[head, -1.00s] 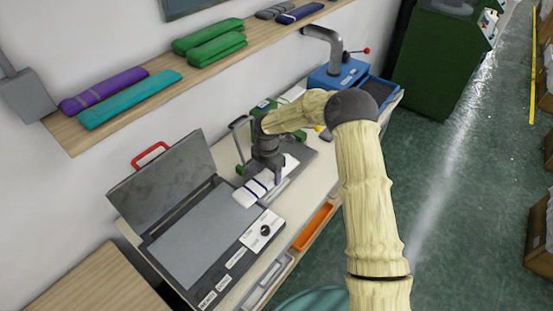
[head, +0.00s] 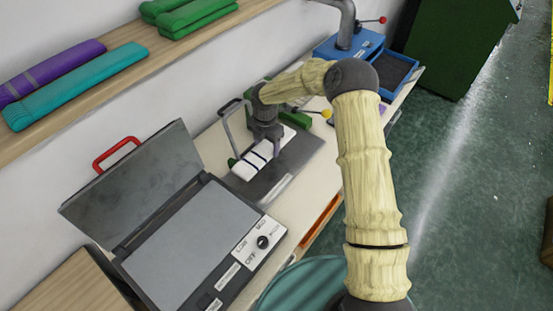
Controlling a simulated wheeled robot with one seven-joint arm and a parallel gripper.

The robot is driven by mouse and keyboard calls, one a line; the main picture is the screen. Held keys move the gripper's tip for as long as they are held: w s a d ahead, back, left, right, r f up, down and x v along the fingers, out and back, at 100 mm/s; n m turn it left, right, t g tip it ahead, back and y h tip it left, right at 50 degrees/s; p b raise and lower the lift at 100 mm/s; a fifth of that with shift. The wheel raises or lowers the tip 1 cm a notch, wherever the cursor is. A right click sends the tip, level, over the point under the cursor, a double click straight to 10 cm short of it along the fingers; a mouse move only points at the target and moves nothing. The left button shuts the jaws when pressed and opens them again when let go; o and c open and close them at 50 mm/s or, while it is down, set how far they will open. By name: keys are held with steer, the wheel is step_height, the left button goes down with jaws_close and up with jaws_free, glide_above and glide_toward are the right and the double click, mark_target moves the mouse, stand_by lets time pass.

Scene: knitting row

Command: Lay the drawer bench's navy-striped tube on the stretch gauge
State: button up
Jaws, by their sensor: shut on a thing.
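The navy-striped tube (head: 248,170) is a white roll with dark navy bands. My gripper (head: 275,150) is shut on it from above, near its right part. The tube is over the left part of a flat dark grey plate (head: 302,157) with green parts and a grey bar frame, which looks like the stretch gauge. I cannot tell whether the tube touches the plate. My gripper and wrist hide part of the tube and the plate's back.
An open grey heat press (head: 180,245) with a red handle and a dial panel stands at front left. A blue machine (head: 350,45) with a tray stands at the back. A wall shelf (head: 130,30) holds purple, teal and green rolls. An orange drawer (head: 322,222) shows at the bench's front.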

steer(key=shift+r, duration=0.1)
steer(key=p, duration=0.2)
glide_above(268, 169)
steer(key=shift+w+f, duration=0.15)
steer(key=shift+f, duration=2.85)
step_height(268, 169, down, 4)
steer(key=shift+a+r+p, duration=0.1)
steer(key=shift+r+p, duration=0.15)
steer(key=shift+p, duration=0.75)
steer(key=shift+f, duration=0.3)
